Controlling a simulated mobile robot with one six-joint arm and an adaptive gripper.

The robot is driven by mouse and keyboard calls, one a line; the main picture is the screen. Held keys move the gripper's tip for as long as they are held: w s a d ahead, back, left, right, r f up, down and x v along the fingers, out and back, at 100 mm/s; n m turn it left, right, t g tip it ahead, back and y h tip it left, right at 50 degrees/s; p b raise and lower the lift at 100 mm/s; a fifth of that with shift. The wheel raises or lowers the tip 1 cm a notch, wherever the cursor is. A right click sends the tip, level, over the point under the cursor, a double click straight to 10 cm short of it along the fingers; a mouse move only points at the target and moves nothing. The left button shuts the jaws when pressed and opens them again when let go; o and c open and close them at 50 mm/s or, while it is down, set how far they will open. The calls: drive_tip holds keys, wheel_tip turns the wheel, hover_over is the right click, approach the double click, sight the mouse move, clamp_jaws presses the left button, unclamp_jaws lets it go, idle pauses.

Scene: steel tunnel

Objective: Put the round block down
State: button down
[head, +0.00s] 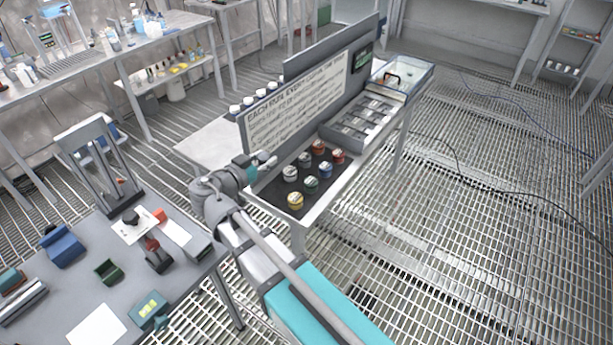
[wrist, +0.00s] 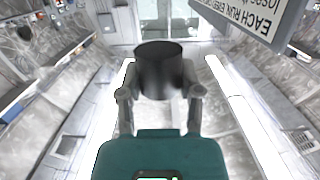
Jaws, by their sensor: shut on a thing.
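The round block (wrist: 160,68) is a dark grey cylinder in the wrist view. My gripper (wrist: 160,92) is shut on it, with one finger on each side. In the head view my gripper (head: 262,161) is in front of the lettered board, at the near left end of the narrow bench. The block cannot be made out clearly there. In the wrist view open space and bright bench edges lie beyond the block, and I see no contact with a surface.
Several coloured round jars, including a yellow one (head: 295,200), stand on a dark mat right of my gripper. The lettered board (head: 300,100) rises behind. A grey tray (head: 362,118) lies farther along. A cluttered table (head: 85,285) is at lower left; the grating floor at right is open.

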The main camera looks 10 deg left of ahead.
drive_tip(key=shift+a+f, duration=0.1)
drive_tip(key=w+a+f+b, duration=0.4)
drive_tip(key=a+f+b, duration=0.7)
drive_tip(key=f+b, duration=0.1)
drive_tip(key=shift+w+a+f+b, duration=0.2)
drive_tip(key=shift+w+b, duration=0.1)
drive_tip(key=shift+w, duration=0.05)
drive_tip(key=shift+d, duration=0.1)
drive_tip(key=w+d+f+b, duration=0.8)
drive_tip(key=shift+d, duration=0.3)
drive_tip(key=shift+w+d+f+b, duration=0.45)
drive_tip(key=shift+f+b, duration=0.05)
